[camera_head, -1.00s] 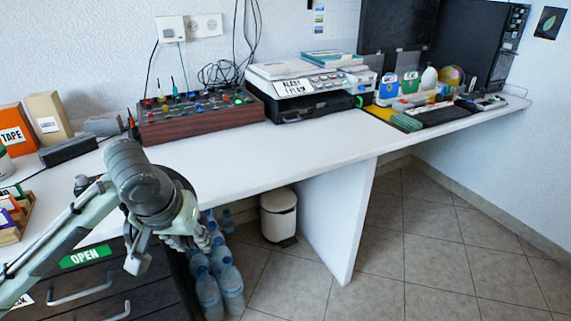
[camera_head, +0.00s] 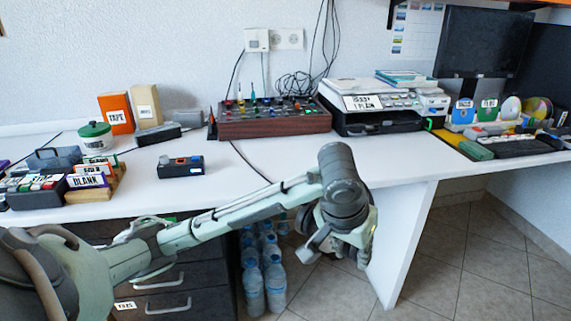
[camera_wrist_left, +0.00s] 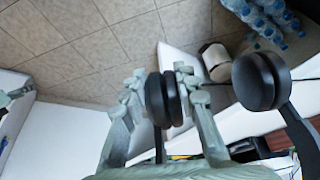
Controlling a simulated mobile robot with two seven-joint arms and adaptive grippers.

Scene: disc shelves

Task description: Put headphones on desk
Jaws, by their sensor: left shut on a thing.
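My left gripper (camera_wrist_left: 157,88) is shut on one ear cup of the black headphones (camera_wrist_left: 262,80), with a finger on each side of that cup. The other cup and a dark band part show to its right in the wrist view. In the head view my left gripper (camera_head: 340,245) is in front of the white desk's front edge, around or below the height of its top. The headphones are mostly hidden there by the wrist. The white desk (camera_head: 240,185) runs across the head view. My right gripper is not in view.
A small black device (camera_head: 180,167) lies on the desk's left part, with bare desktop to its right. A brown mixer (camera_head: 275,125) and a printer (camera_head: 375,122) stand behind. Block trays (camera_head: 40,190) crowd the left end. Water bottles (camera_head: 252,290) stand on the floor below.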

